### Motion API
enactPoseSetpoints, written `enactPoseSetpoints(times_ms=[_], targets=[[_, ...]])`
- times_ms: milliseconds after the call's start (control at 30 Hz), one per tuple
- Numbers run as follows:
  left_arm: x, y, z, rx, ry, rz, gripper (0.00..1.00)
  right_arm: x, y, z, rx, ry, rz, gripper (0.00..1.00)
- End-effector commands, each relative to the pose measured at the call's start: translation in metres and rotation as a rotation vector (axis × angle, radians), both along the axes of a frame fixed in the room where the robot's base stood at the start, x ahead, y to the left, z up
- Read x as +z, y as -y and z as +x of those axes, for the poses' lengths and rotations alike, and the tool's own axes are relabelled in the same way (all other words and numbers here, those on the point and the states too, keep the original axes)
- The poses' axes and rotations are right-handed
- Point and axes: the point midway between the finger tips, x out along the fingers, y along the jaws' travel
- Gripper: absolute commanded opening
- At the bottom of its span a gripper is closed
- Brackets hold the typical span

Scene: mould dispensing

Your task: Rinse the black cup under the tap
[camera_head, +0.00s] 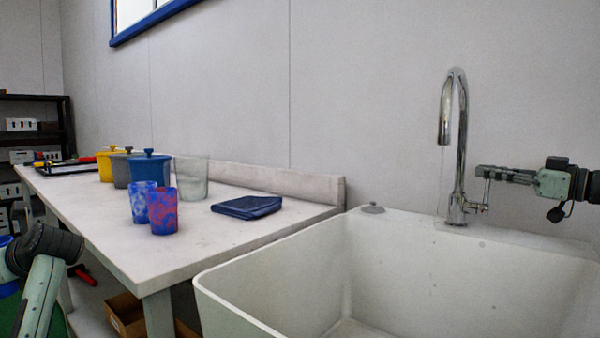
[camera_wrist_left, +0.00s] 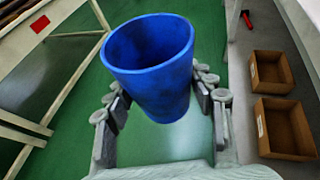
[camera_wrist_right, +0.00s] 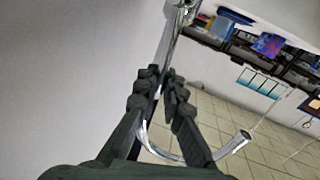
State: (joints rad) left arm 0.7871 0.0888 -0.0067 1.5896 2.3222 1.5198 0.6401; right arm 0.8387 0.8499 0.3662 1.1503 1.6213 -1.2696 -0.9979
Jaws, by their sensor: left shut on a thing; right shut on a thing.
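No black cup shows in any view. My left gripper (camera_wrist_left: 163,108) is shut on a blue cup (camera_wrist_left: 150,70), held with its open rim toward the camera, above the green floor. In the head view only my left arm shows at the lower left, away from the sink; the cup is not visible there. The chrome tap (camera_head: 460,140) stands at the back of the white sink (camera_head: 250,315), with a thin line of water below its spout. My right gripper (camera_head: 485,172) is shut on the tap's small lever (camera_head: 487,190), right of the tap; its fingers also show in the right wrist view (camera_wrist_right: 160,82).
The sink basin looks empty. Cardboard boxes (camera_wrist_left: 285,128) are low down.

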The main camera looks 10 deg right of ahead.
Motion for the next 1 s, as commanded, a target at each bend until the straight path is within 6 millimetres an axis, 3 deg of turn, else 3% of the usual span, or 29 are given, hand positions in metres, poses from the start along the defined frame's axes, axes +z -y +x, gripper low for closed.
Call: enactPoseSetpoints(times_ms=[133, 167, 333, 733, 1000], targets=[[0.002, 0.000, 0.000, 0.000, 0.001, 0.000, 0.30, 0.001, 0.000, 0.000, 0.000, -0.002, 0.001, 0.00], [0.002, 0.000, 0.000, 0.000, 0.001, 0.000, 0.30, 0.001, 0.000, 0.000, 0.000, -0.002, 0.001, 0.11], [0.002, 0.000, 0.000, 0.000, 0.001, 0.000, 0.30, 0.001, 0.000, 0.000, 0.000, -0.002, 0.001, 0.30], [0.002, 0.000, 0.000, 0.000, 0.001, 0.001, 0.30, 0.000, 0.005, -0.008, -0.001, -0.003, 0.001, 0.30], [0.002, 0.000, 0.000, 0.000, 0.001, 0.000, 0.30, -0.002, 0.029, -0.055, -0.001, -0.004, 0.000, 0.30]])
